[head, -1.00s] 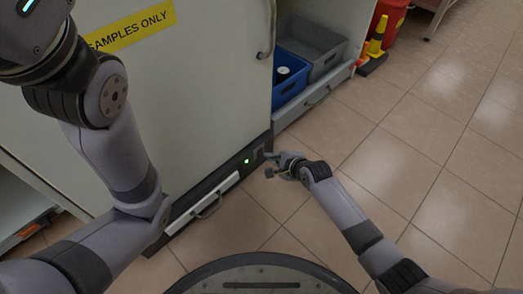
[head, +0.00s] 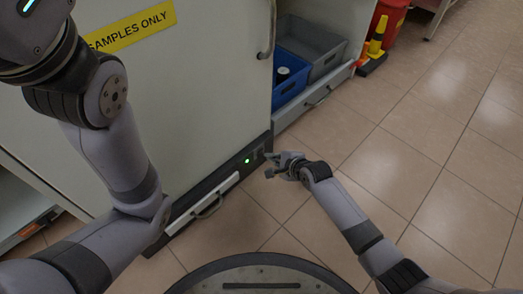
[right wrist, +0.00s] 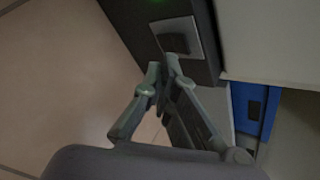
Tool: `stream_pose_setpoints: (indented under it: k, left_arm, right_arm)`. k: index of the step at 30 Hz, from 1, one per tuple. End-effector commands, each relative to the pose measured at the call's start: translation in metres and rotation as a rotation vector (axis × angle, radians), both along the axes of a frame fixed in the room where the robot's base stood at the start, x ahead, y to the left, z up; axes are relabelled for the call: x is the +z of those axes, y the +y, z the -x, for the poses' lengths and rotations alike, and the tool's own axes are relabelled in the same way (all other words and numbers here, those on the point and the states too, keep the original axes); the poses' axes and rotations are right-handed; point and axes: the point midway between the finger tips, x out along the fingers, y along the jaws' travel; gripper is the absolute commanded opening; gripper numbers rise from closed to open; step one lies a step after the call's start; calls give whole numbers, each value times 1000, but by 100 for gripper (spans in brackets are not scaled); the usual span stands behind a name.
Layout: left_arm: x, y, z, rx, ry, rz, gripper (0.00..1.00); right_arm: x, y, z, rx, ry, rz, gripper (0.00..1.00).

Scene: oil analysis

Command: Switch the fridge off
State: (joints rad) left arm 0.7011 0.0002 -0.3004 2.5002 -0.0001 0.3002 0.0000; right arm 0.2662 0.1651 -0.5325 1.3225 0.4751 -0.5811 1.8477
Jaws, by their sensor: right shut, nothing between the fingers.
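The fridge (head: 190,85) is a large pale cabinet with a yellow label reading "SAMPLES ONLY" on its door. A dark strip runs along its base. On this strip a green light (head: 248,161) glows, with a small switch (head: 258,153) to its right. In the right wrist view the switch (right wrist: 175,40) is a dark rocker in a grey plate, close beyond my fingertips. My right gripper (head: 270,163) is shut and empty, just in front of the strip. Its fingertips (right wrist: 163,70) meet below the switch in the wrist view; contact is not clear. My left gripper is out of view.
Right of the fridge, a low shelf holds a blue bin (head: 289,82) and a grey bin (head: 312,45). The tiled floor (head: 420,140) at right is clear.

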Motion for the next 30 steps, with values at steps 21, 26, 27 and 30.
stream_pose_setpoints:
  k: [21,26,27,30]
  left_arm:
    - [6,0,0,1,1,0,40]
    - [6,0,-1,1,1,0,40]
    - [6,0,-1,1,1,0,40]
    - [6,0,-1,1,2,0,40]
  right_arm:
    - [2,6,-6,0,0,0,0]
    - [1,6,-6,0,0,0,0]
    - [1,6,-6,0,0,0,0]
    - [2,7,-7,0,0,0,0]
